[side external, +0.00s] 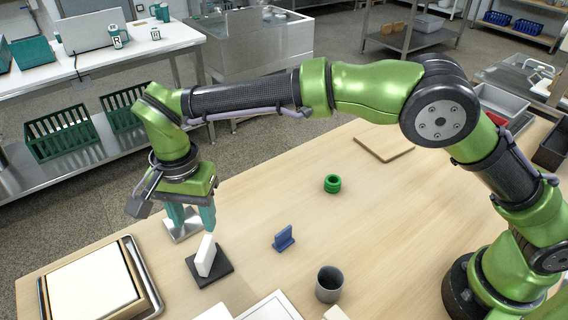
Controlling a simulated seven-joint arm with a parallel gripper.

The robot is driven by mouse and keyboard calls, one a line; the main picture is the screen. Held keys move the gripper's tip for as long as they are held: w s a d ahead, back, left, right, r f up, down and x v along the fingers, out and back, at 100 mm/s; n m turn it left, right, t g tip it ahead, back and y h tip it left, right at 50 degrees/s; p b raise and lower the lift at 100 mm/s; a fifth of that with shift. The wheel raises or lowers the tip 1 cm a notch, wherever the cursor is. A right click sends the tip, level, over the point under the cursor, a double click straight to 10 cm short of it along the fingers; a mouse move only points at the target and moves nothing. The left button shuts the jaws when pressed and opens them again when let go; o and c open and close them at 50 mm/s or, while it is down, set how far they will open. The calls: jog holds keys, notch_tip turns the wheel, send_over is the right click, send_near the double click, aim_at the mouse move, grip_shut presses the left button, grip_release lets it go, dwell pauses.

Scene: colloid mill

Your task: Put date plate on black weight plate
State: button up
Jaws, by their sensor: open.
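A black square plate (222,273), which looks like the black weight plate, lies flat on the wooden table at the lower left. A white slab (206,257), which may be the date plate, stands on edge on it, slightly tilted in the picture. My gripper (194,226) points down just above and behind the slab, with its teal fingers apart. The right fingertip is close to the slab's top; I cannot tell whether they touch. A blue upright plate on a small base (284,238) stands to the right, apart from the gripper.
A silver metal piece (186,232) is behind the fingers. A framed tray (95,285) lies at the left. A grey cup (329,284) and a green ring-shaped part (332,184) stand to the right. A wooden board (384,143) lies farther back. The table's middle is mostly clear.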

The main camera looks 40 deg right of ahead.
jog(key=s+d+r+n+t+y, duration=0.1)
jog(key=d+r, duration=0.6)
jog(key=d, duration=0.3)
jog(key=s+d+r+n+t+y, duration=0.1)
jog(key=d+r, duration=0.5)
jog(key=d, duration=0.4)
jog(key=s+d+f+n+t, duration=0.2)
jog(key=s+d+t, duration=0.3)
jog(key=s+d, duration=0.9)
jog(key=shift+d+n, duration=0.4)
jog(key=shift+n, duration=0.1)
